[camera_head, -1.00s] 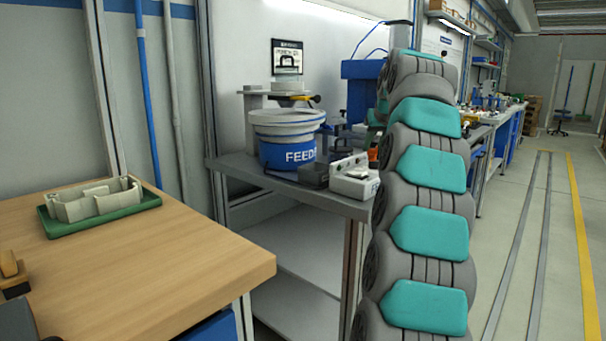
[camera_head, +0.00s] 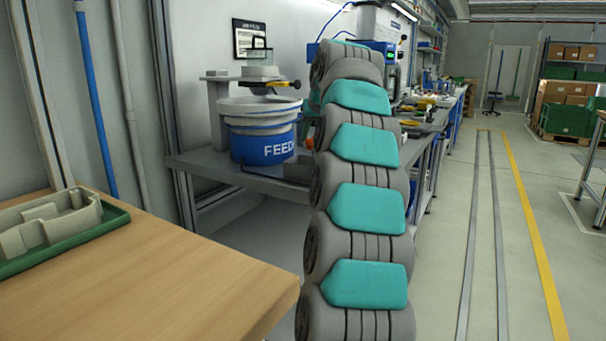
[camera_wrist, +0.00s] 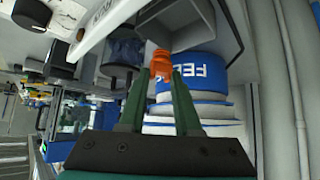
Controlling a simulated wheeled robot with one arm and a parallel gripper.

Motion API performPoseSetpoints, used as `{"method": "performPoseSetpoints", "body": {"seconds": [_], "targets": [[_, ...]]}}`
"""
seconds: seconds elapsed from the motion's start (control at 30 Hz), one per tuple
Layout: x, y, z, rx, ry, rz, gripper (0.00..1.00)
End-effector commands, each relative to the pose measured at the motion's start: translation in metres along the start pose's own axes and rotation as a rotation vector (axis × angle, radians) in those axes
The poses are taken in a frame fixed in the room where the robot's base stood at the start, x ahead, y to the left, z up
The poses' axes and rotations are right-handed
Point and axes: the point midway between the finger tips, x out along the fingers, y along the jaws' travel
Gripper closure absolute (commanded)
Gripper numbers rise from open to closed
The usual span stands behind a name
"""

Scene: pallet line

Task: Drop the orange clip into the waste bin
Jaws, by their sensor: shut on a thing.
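In the wrist view, my gripper (camera_wrist: 161,84) is shut on the orange clip (camera_wrist: 160,64), which sits between the two green fingertips. The clip is held in the air, with the blue and white feeder behind it in that view. In the head view my own arm hides the gripper and the clip. I cannot make out a waste bin for certain in either view.
The feeder bowl (camera_head: 262,128) stands on a grey bench (camera_head: 235,174) at left centre. A wooden table (camera_head: 170,270) with a green tray (camera_head: 62,243) is at the near left. The floor aisle (camera_head: 485,220) on the right is clear.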

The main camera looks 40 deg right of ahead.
Motion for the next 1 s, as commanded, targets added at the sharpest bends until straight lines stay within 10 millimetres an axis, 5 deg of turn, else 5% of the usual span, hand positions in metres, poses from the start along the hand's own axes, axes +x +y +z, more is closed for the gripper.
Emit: {"method": "performPoseSetpoints", "body": {"seconds": [0.3, 0.63, 0.67, 1.0], "targets": [[0.026, 0.000, 0.027, 0.000, 0.001, 0.001, 1.00], [0.028, 0.000, 0.028, 0.000, 0.001, 0.000, 1.00], [0.028, 0.000, 0.028, 0.000, 0.001, 0.000, 0.67], [0.028, 0.000, 0.028, 0.000, 0.000, 0.000, 0.33]]}}
